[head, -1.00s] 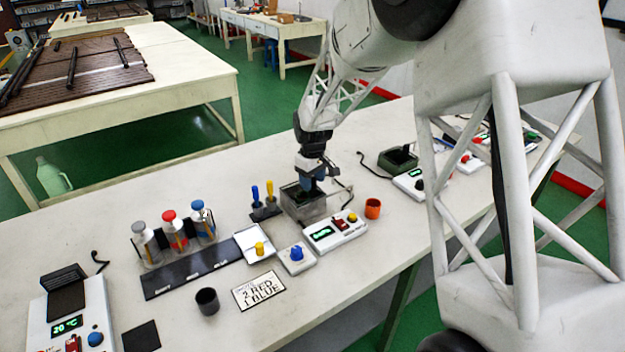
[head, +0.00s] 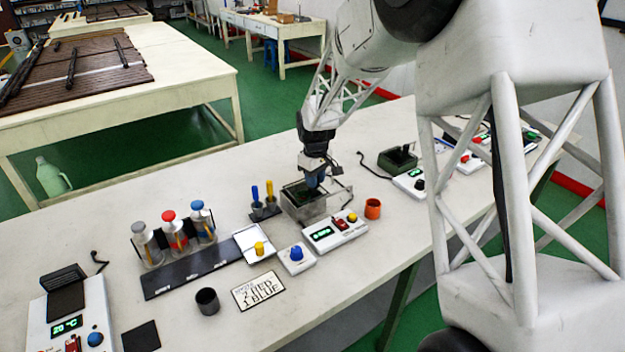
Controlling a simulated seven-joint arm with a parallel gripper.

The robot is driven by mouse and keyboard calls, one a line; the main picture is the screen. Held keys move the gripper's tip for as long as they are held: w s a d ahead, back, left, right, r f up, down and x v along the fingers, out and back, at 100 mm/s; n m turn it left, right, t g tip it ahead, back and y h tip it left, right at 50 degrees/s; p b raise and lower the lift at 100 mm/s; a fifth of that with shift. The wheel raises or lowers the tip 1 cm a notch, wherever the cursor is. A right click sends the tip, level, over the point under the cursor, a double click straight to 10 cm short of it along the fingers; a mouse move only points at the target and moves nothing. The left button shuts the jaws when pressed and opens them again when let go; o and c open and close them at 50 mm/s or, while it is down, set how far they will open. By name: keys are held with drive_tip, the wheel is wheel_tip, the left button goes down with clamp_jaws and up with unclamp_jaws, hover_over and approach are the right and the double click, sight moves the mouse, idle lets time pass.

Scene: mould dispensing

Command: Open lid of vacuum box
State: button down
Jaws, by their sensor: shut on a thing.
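The vacuum box (head: 301,213) is a grey, clear-walled box on the table behind a white control unit with a green display. Its dark top shows at the left, and my gripper covers its right part. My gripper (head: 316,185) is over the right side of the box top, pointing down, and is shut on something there. What it grips looks to be part of the lid, but the fingers hide it. I cannot tell how far the lid is raised.
The control unit (head: 335,230) stands in front of the box, with an orange cup (head: 373,208) to its right. Blue and yellow handled tools (head: 263,200) stand to its left.

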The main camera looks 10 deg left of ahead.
drive_tip(key=w+d, duration=0.6)
drive_tip(key=c, duration=0.9)
unclamp_jaws()
drive_tip(key=shift+c, duration=0.2)
drive_tip(key=shift+r, duration=0.15)
wheel_tip(320, 180, up, 8)
drive_tip(key=shift+f, duration=0.25)
drive_tip(key=shift+d+r, duration=0.1)
drive_tip(key=shift+d, duration=0.05)
